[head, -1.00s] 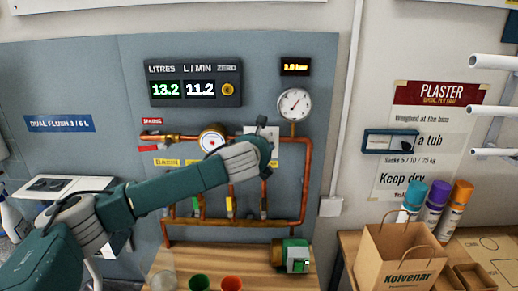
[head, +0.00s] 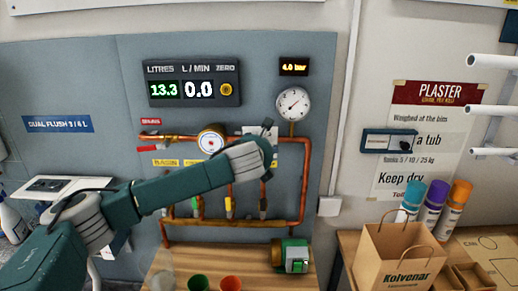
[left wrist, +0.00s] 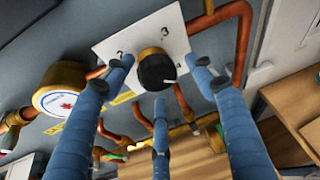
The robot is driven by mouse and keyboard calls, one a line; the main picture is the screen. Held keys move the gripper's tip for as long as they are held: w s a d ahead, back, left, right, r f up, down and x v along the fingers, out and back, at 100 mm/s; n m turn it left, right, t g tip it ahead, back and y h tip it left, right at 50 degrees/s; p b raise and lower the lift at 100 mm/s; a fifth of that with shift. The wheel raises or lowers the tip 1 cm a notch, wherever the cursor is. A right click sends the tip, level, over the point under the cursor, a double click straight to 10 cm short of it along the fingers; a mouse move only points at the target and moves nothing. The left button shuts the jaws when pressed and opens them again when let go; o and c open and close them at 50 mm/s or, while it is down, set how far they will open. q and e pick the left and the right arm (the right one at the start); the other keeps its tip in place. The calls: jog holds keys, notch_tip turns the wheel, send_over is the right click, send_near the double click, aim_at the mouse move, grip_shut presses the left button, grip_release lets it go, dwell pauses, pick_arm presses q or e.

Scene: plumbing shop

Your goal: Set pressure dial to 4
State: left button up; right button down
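The pressure dial is a black knob (left wrist: 156,70) on a white numbered plate (left wrist: 130,35) in the left wrist view. Its white pointer mark is at the lower right, beside the 4. My left gripper (left wrist: 162,76) has its three blue fingers spread around the knob, with gaps visible between fingertips and knob. In the head view my left gripper (head: 268,145) is at the panel and hides most of the dial. The small display (head: 294,67) reads 4.0 bar. The round gauge (head: 293,103) hangs below it. My right gripper is not in view.
Copper pipes (head: 307,180) and a round meter (head: 211,139) surround the dial. A flow display (head: 194,82) reads 13.3 litres and 0.0 L/min. A wooden bench (head: 255,264) below holds cups and a green-white device (head: 291,256). A paper bag (head: 400,260) stands at right.

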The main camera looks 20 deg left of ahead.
pick_arm(q)
jog(key=shift+r, duration=0.15)
jog(key=v, duration=1.2)
